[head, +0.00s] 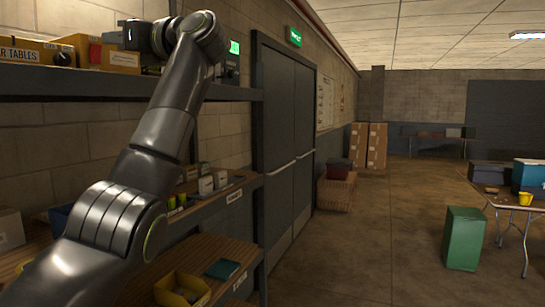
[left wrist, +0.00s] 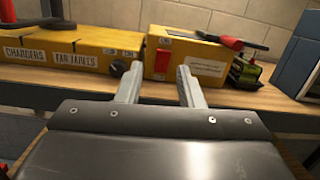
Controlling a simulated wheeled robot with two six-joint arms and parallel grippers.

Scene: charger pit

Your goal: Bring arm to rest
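My left arm rises from the lower left in the head view and bends at its wrist beside the top shelf (head: 40,82). In the left wrist view my left gripper (left wrist: 159,72) has its two pale fingers apart with nothing held between them. Beyond the fingertips stands a yellow box with a red switch (left wrist: 163,60). A longer yellow box labelled "CHARGERS" and "FAR TABLES" (left wrist: 75,50) is to its left. I cannot tell if the fingers touch either box. My right gripper is in neither view.
Dark double doors (head: 285,150) stand right of the shelving. A green bin (head: 463,238) and a table with a yellow cup (head: 525,198) are at the right. The middle floor is clear.

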